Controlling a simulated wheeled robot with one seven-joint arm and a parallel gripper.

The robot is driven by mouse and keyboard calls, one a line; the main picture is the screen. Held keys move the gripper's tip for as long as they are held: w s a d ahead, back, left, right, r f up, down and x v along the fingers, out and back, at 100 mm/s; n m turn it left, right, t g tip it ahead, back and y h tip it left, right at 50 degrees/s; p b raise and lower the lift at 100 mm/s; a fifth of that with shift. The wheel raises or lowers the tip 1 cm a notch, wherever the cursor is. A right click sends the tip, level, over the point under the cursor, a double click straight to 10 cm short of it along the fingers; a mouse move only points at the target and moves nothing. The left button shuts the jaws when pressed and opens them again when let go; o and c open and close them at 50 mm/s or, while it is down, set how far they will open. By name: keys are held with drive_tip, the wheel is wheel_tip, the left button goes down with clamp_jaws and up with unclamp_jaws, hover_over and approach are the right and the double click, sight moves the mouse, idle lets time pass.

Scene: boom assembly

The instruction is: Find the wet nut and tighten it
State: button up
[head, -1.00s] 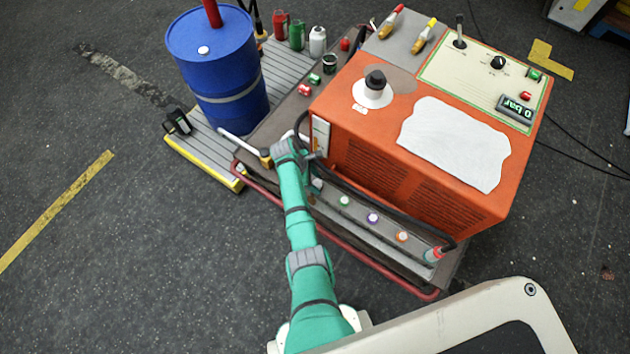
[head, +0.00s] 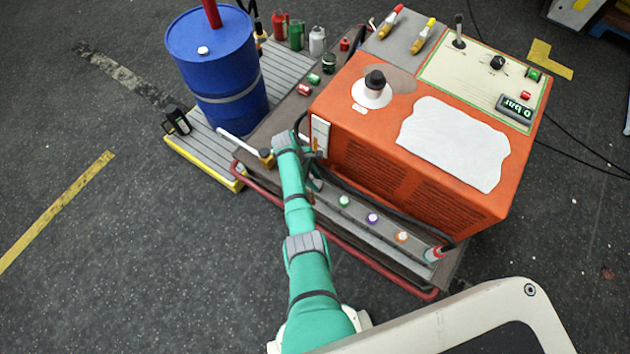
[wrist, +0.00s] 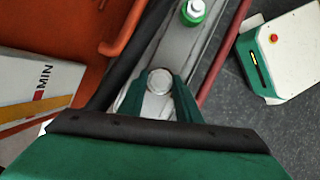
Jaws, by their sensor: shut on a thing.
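In the wrist view my gripper (wrist: 160,92) has its two green fingers either side of a pale grey round nut (wrist: 159,81), shut on it. The nut sits on the grey metal strip along the cart. A green-ringed nut (wrist: 193,12) stands farther along the strip. In the head view the row shows a green nut (head: 344,201), a purple nut (head: 372,218), an orange nut (head: 401,236) and a red fitting (head: 435,254). My arm hides the fingertips and the held nut there. I cannot make out wetness on any nut.
The orange machine (head: 420,150) stands beside the strip, with a black hose (head: 365,201) along its side. A red rail (head: 335,240) edges the cart. A level plate marked MIN (wrist: 40,85) is near the gripper. A blue drum (head: 215,65) stands at the back left.

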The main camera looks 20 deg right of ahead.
drive_tip(key=m+y, duration=0.1)
drive_tip(key=m, duration=0.2)
drive_tip(key=m+g+y, duration=0.1)
drive_tip(key=m, duration=0.2)
drive_tip(key=shift+w, duration=0.15)
drive_tip(key=shift+m, duration=0.3)
drive_tip(key=o, duration=1.1)
drive_tip(key=shift+c, duration=0.2)
drive_tip(key=shift+d, duration=0.1)
drive_tip(key=v, duration=1.1)
drive_tip(key=shift+w+f, duration=0.15)
drive_tip(key=shift+w, duration=0.1)
